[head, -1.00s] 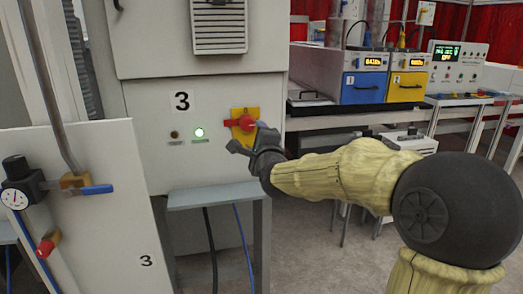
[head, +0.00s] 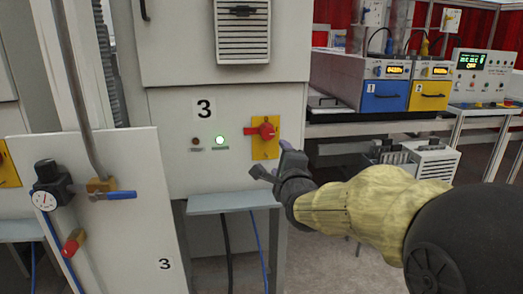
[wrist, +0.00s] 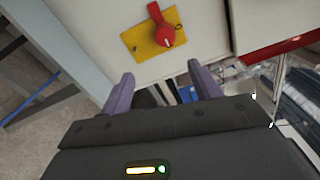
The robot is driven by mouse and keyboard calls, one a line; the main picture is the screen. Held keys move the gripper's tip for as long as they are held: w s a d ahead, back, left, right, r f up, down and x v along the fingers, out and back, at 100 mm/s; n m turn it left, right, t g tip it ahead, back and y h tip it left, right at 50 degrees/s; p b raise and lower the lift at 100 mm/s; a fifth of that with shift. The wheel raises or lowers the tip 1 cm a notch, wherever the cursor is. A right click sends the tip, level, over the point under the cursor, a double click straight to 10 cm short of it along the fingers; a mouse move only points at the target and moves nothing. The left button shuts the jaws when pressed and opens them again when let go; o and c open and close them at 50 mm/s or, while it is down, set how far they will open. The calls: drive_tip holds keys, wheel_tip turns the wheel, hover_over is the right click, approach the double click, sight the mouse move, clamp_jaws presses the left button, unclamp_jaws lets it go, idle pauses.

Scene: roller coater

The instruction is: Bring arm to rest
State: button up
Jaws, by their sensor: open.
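My gripper (head: 268,160) is held out in front of the grey cabinet (head: 170,165) marked 3, just below and beside a red rotary switch (head: 266,131) on a yellow plate (head: 265,150). In the wrist view my gripper (wrist: 163,88) has its two purple-grey fingers apart, with nothing between them. The red switch (wrist: 163,28) and its yellow plate (wrist: 140,44) lie beyond the fingertips there, apart from them. My arm, in a yellowish cover, reaches in from the right side of the head view.
A grey bench (head: 232,200) stands below. Blue (head: 384,95) and yellow (head: 428,94) units sit on a back-right table.

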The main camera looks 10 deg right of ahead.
drive_tip(key=s+f+n+g, duration=0.35)
drive_tip(key=f+n, duration=0.25)
drive_tip(key=f, duration=0.4)
drive_tip(key=s+f+n+g, duration=1.2)
drive_tip(key=s+f+n, duration=0.3)
drive_tip(key=s+f, duration=0.4)
drive_tip(key=w+p+v, duration=0.1)
drive_tip(key=p+v, duration=0.7)
drive_tip(key=v, duration=0.1)
drive_tip(key=w+p+v, duration=0.2)
drive_tip(key=p+v, duration=0.7)
drive_tip(key=shift+s+r+m, duration=0.15)
drive_tip(key=shift+r+m, duration=0.15)
drive_tip(key=shift+r, duration=0.05)
